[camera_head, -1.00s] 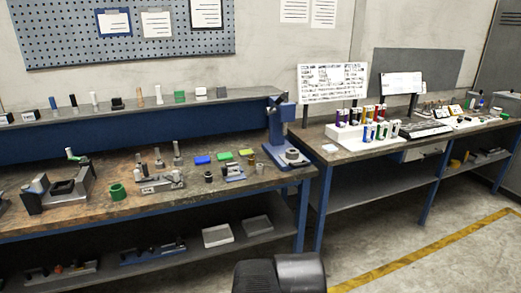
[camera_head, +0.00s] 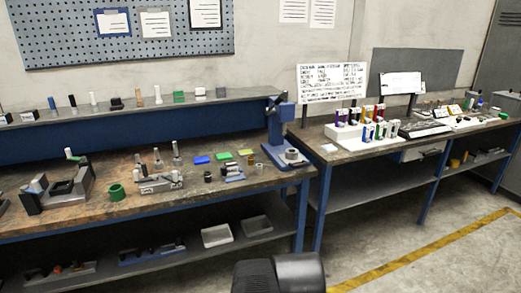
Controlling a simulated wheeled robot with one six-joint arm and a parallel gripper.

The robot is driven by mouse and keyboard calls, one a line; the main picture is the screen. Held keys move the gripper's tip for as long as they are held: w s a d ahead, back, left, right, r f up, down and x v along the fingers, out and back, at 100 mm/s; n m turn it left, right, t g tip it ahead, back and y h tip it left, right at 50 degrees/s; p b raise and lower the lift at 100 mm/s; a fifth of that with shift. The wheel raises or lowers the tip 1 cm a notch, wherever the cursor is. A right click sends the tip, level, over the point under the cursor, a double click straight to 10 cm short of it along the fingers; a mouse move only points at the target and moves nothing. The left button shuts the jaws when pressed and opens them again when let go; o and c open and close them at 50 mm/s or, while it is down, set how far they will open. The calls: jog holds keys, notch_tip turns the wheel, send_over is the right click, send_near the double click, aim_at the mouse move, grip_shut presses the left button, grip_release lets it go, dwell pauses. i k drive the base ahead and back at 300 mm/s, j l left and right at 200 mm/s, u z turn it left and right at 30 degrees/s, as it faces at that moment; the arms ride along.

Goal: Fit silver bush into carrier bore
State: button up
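My gripper is out of view; only a dark part of my own arm shows at the bottom edge. On the left bench (camera_head: 110,220), a grey ring (camera_head: 292,155) sits on the base of a blue press (camera_head: 280,128). Small dark and grey cylinders (camera_head: 208,177) stand or lie left of the press. A grey metal fixture with upright posts (camera_head: 160,183) stands further left. At this size I cannot tell which piece is the silver bush, nor which is the carrier or where its bore is.
A green ring (camera_head: 116,192) and a dark grey fixture (camera_head: 62,187) stand at the bench's left. Blue and green blocks (camera_head: 202,160) lie near the back. The right bench holds a rack of coloured items (camera_head: 368,133). Floor (camera_head: 400,235) before the benches is clear.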

aim_at(291, 158)
jog(key=i+u, duration=0.15)
jog(key=i, duration=0.35)
jog(key=i+l+u, duration=0.15)
jog(key=i, duration=0.35)
jog(key=i+l+u, duration=0.15)
jog(key=i, duration=0.35)
jog(key=i+l+u, duration=0.15)
jog(key=i+l, duration=0.2)
jog(key=i, duration=0.15)
